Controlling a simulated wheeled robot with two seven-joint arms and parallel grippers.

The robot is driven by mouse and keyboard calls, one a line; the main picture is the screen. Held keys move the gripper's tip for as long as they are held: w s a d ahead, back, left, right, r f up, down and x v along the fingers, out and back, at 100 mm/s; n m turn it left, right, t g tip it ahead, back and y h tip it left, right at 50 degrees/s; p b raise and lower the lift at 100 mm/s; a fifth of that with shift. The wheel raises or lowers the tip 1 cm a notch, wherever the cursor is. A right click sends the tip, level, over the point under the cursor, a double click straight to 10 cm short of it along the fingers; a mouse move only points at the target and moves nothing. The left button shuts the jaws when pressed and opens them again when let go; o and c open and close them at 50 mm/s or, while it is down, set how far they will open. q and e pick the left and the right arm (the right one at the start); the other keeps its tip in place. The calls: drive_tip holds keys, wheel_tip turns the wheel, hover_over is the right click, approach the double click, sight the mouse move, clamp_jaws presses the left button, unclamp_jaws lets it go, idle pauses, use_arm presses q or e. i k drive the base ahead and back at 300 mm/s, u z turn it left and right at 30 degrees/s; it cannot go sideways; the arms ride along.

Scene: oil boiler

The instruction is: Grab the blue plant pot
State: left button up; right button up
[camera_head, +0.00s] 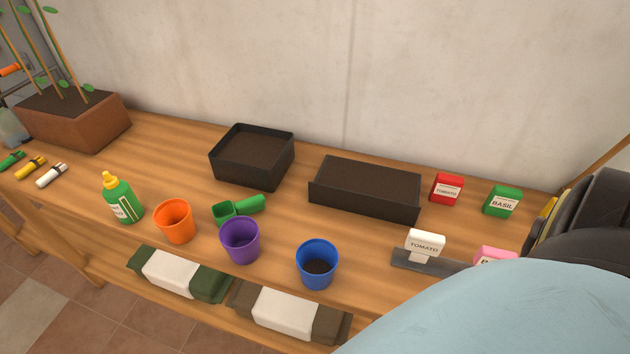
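The blue plant pot (317,264) stands upright near the front edge of the wooden bench, with dark soil visible inside. A purple pot (240,241) stands to its left, and an orange pot (174,221) stands farther left. Nothing is touching the blue pot. A large light-blue part, which looks like my own right arm, fills the lower right corner. No fingers of my left or right gripper can be made out.
Behind are two black soil trays (365,187) (252,156). Bags (286,311) sit below the front edge.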

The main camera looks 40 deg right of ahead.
sight(317, 259)
drive_tip(key=k, duration=0.7)
drive_tip(key=z, duration=1.2)
drive_tip(key=i, duration=0.5)
drive_tip(key=z, duration=0.05)
